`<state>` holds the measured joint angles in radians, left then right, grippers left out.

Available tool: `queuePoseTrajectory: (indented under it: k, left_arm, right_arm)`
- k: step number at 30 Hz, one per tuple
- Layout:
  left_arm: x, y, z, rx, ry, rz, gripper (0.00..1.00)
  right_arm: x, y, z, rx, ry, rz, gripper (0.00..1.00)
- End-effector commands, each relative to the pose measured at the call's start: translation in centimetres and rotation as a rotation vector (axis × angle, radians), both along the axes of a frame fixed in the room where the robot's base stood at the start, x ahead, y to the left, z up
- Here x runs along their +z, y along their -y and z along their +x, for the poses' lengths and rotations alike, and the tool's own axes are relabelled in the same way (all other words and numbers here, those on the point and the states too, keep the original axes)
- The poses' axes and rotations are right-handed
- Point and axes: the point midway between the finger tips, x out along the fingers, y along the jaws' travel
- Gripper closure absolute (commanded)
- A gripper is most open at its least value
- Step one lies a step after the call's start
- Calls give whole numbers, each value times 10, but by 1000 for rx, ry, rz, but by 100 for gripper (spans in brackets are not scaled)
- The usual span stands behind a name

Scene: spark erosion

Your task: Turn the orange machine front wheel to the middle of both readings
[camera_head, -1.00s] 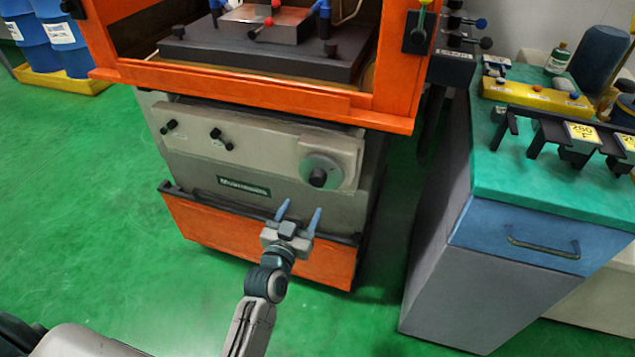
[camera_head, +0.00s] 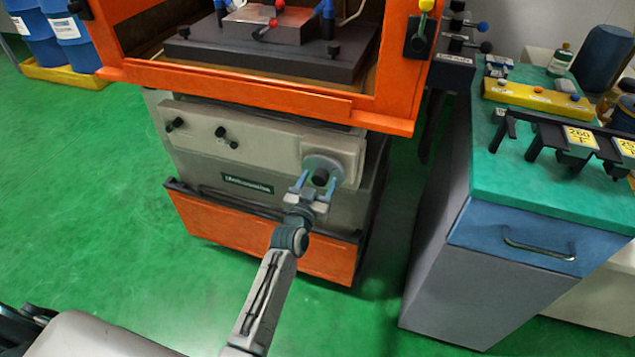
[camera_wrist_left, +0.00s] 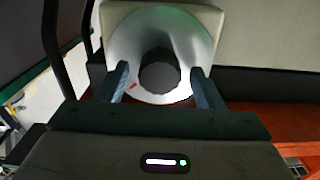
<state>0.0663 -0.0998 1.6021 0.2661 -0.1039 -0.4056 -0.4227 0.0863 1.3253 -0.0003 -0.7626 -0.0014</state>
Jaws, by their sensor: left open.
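The orange machine (camera_head: 250,100) stands in the middle of the head view. Its front wheel is a pale grey disc (camera_head: 337,161) with a black knob (camera_head: 320,177) at its centre, on the right of the front panel. My left gripper (camera_head: 313,178) is open at the wheel, its blue-grey fingers on either side of the knob. In the left wrist view the disc (camera_wrist_left: 190,45) and dark knob (camera_wrist_left: 159,72) show between the open fingers (camera_wrist_left: 162,82). A small red mark shows on the disc, left of the knob. I cannot tell whether the fingers touch anything. My right gripper is not in view.
A dark rail (camera_head: 255,212) runs below, above an orange lower panel (camera_head: 250,240). A green-topped cabinet (camera_head: 540,205) stands at the right. Blue barrels (camera_head: 72,30) stand far left. Green floor is clear at left.

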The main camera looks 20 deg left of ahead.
Motion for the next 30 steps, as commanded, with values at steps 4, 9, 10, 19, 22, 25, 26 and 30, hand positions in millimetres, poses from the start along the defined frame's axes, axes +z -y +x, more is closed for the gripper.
queuePoseTrajectory:
  k: [4, 9, 10, 19, 22, 25, 26, 30]
  left_arm:
    - [0, 0, 0, 0, 0, 0, 62]
    - [0, 0, 0, 0, 0, 0, 83]
    - [0, 0, 0, 0, 0, -3, 83]
    - [0, 0, 0, 0, -5, -129, 83]
    - [0, 0, 0, 0, -5, -127, 83]
    - [0, 0, 0, 0, -5, -127, 55]
    - [0, 0, 0, 0, -5, -127, 49]
    - [0, 0, 0, 0, -5, -126, 39]
  right_arm:
    - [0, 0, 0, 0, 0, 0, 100]
    - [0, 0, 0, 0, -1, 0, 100]
    - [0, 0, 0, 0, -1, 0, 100]
    - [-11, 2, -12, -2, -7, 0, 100]
    - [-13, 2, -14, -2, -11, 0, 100]
    - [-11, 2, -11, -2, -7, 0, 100]
    - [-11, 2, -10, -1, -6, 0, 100]
    - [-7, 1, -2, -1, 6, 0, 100]
